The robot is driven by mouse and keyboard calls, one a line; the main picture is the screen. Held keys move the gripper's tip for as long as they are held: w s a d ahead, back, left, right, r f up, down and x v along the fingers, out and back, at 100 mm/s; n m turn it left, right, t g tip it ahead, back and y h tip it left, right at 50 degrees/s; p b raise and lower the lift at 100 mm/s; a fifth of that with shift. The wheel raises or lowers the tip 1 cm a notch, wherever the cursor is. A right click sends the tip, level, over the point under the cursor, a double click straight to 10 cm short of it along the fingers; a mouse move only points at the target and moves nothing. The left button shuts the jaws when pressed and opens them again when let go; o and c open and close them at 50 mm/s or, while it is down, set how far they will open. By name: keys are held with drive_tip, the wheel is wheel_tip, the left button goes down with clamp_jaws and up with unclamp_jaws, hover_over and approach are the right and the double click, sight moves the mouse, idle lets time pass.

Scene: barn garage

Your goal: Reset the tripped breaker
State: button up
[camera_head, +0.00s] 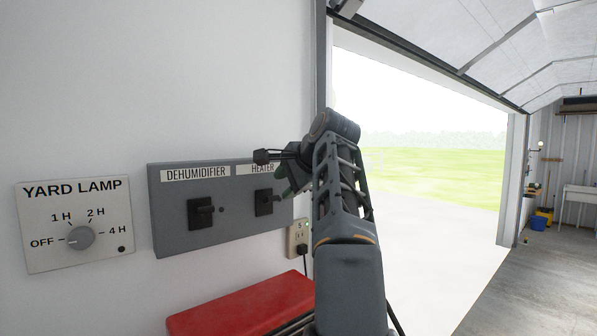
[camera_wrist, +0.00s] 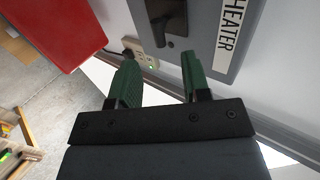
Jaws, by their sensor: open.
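A grey breaker panel (camera_head: 232,230) is on the white wall, with two black switches. The left switch (camera_head: 201,212), under the DEHUMIDIFIER label, has a lever sticking out. The right switch (camera_head: 264,202), under the HEATER label, is partly beside my gripper (camera_head: 281,178); it also shows at the top of the wrist view (camera_wrist: 167,17). I cannot tell which lever is tripped. In the wrist view my gripper (camera_wrist: 159,62) has two green fingers spread apart with nothing between them, just short of the HEATER switch. No contact is visible.
A YARD LAMP dial plate (camera_head: 75,225) is on the wall at left. An outlet (camera_head: 297,238) with a black plug sits below the panel's right end. A red box-like top (camera_head: 245,305) is below the panel. The open garage doorway is at right.

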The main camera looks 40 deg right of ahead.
drive_tip(key=shift+v, duration=2.95)
